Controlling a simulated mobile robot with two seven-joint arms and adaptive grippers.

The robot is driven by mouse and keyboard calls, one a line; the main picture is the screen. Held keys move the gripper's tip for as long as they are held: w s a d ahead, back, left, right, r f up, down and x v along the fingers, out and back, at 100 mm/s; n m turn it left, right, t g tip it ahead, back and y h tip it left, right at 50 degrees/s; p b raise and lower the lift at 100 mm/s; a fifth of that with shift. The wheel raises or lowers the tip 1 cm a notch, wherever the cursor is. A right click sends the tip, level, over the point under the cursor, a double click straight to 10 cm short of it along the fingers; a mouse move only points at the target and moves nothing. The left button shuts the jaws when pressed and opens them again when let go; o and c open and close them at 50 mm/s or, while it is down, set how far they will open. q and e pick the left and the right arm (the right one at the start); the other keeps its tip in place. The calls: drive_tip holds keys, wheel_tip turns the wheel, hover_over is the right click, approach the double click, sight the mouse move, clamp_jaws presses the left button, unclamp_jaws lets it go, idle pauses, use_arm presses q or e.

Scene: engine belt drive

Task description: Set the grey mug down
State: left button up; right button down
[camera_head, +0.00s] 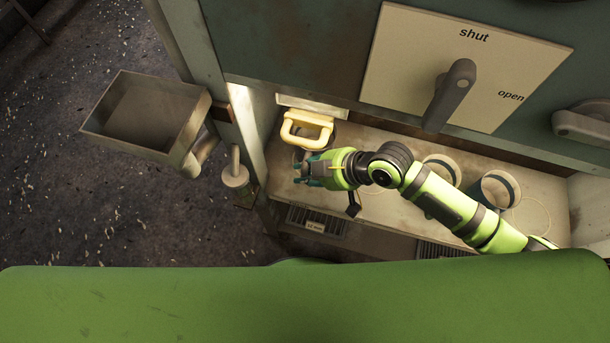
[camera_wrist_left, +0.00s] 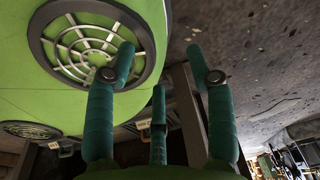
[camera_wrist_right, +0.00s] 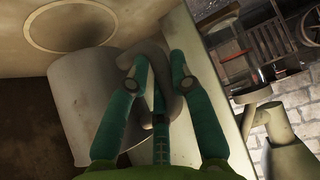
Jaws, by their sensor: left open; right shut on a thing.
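The grey mug (camera_wrist_right: 85,105) fills the left middle of the right wrist view. My right gripper (camera_wrist_right: 158,72) is shut on its curved handle (camera_wrist_right: 182,88). In the head view my right gripper (camera_head: 302,172) is over the left end of the pale shelf (camera_head: 400,213), just below a yellow handle; the mug is mostly hidden there. I cannot tell whether the mug touches the shelf. A ring outline (camera_wrist_right: 72,48) shows on the pale surface beside the mug. My left gripper (camera_wrist_left: 165,65) is open and empty in the left wrist view, away from the shelf.
Two other mugs (camera_head: 440,172) (camera_head: 495,188) stand on the shelf's right half. The yellow handle (camera_head: 306,130) is close behind my right gripper. A panel lever (camera_head: 448,95) juts out above the shelf. An open metal box (camera_head: 145,112) hangs left of the frame post.

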drive_tip(key=shift+f, duration=0.6)
wheel_tip(320, 180, down, 3)
drive_tip(key=shift+r+b, duration=0.15)
drive_tip(key=shift+b, duration=0.15)
drive_tip(key=shift+w+a+f, duration=0.15)
drive_tip(key=shift+w+f, duration=0.3)
use_arm(q)
drive_tip(key=w, duration=0.3)
drive_tip(key=shift+w+d+f+t, duration=0.1)
drive_tip(key=shift+d+t, duration=0.1)
drive_tip(key=shift+t, duration=0.2)
use_arm(e)
drive_tip(key=shift+f, duration=0.1)
drive_tip(key=c, duration=1.1)
unclamp_jaws()
use_arm(q)
drive_tip(key=shift+a, duration=0.15)
